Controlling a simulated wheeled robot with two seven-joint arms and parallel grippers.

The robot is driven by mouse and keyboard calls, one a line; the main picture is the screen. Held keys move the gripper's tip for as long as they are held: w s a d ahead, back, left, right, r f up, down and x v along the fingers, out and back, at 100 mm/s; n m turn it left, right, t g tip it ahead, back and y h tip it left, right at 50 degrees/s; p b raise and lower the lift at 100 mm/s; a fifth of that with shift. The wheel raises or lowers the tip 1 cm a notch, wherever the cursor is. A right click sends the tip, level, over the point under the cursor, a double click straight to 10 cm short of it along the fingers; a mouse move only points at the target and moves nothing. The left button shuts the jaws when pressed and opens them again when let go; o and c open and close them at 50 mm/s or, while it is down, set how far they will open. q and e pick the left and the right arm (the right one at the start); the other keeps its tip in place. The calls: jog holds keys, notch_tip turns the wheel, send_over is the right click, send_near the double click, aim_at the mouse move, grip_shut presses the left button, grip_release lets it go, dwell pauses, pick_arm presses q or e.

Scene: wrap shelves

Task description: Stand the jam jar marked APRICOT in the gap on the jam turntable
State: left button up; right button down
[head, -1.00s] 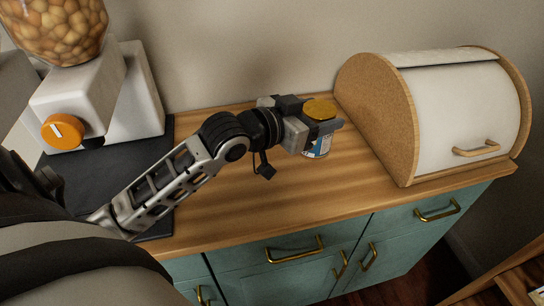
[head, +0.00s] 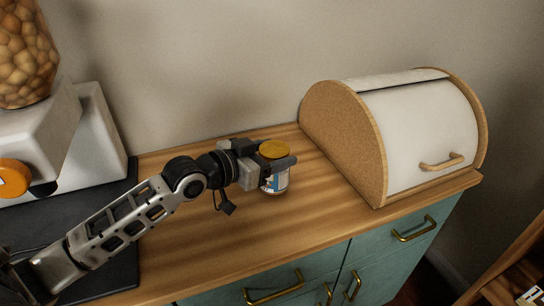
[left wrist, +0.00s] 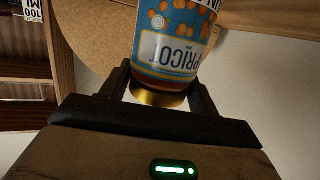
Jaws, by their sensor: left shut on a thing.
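The jam jar marked APRICOT (head: 275,182) has a golden lid and a blue label with orange fruit. In the head view it is upright, over the wooden counter next to the bread bin. My left gripper (head: 276,166) is shut on it just below the lid. In the left wrist view the jar (left wrist: 176,45) appears upside down between the fingers, with "PRICOT" readable. I cannot tell whether its base touches the counter. The jam turntable is not in view, and neither is my right gripper.
A bread bin (head: 415,125) with a white front stands right of the jar. A white dispenser (head: 100,140) on a dark mat (head: 110,225) is at the left. The wooden counter (head: 250,235) is clear in front. A wooden shelf edge (head: 510,270) shows at lower right.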

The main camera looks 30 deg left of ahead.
pick_arm(q)
jog(key=shift+f, duration=0.1)
jog(key=shift+f, duration=0.15)
jog(key=o, duration=1.3)
jog(key=shift+f, duration=0.1)
jog(key=shift+c, duration=0.2)
jog(key=shift+o, duration=0.5)
